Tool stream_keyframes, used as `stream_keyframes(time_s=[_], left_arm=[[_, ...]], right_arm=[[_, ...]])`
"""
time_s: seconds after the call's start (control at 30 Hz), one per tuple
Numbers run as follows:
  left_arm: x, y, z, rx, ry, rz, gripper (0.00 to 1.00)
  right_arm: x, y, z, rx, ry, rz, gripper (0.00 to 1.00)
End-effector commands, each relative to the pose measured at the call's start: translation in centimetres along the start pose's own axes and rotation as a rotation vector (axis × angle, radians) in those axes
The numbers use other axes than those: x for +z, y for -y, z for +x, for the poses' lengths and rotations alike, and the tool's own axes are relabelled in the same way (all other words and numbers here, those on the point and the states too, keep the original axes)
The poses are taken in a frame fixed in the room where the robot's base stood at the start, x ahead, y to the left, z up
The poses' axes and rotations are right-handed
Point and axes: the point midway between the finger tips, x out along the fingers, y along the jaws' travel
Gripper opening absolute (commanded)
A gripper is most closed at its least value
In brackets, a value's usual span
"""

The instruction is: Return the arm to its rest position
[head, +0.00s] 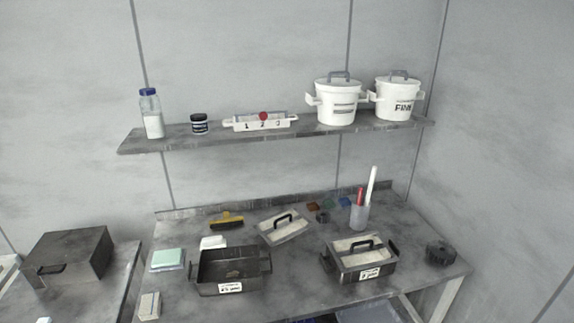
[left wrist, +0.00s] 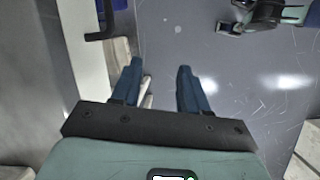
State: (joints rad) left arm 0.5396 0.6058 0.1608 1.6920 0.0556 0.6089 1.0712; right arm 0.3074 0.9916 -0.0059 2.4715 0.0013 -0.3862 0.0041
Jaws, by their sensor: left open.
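My left gripper (left wrist: 160,88) shows in the left wrist view. Its two dark blue fingers are apart with nothing between them, above a grey floor-like surface (left wrist: 215,60). Neither gripper shows in the head view. In the head view, an open dark tray (head: 232,272) with two handles and a label stands on the grey bench, its cover apart from it.
A wall shelf (head: 280,132) holds a bottle, a jar, a numbered rack and two lidded white pots. The bench also holds a brush (head: 227,221), a cup with pens (head: 359,216) and a black round object (head: 440,253). A dark box (head: 68,255) stands at the left.

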Motion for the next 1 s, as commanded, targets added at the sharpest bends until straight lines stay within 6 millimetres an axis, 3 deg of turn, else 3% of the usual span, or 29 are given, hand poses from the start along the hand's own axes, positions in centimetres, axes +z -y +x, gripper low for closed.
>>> stream_keyframes(time_s=[0.03,0.2,0.33,0.4,0.5,0.67,1.0], left_arm=[[1.3,2.6,3.5,-0.037,0.010,0.099,0.44],[5.4,11.7,11.8,-0.111,0.028,0.496,0.44],[8.6,19.5,15.0,-0.161,0.057,0.800,0.44],[9.8,23.0,15.6,-0.180,0.073,0.941,0.44],[11.1,26.6,15.8,-0.199,0.092,1.095,0.44],[11.9,29.0,15.6,-0.206,0.103,1.210,0.44],[11.9,29.1,15.6,-0.205,0.102,1.217,0.44]], right_arm=[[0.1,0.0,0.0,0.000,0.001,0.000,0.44],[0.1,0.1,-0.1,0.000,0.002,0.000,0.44],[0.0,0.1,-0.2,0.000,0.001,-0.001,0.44],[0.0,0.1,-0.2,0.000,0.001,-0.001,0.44],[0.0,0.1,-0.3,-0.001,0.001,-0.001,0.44],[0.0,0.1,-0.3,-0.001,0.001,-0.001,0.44],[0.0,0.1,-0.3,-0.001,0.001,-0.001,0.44]])
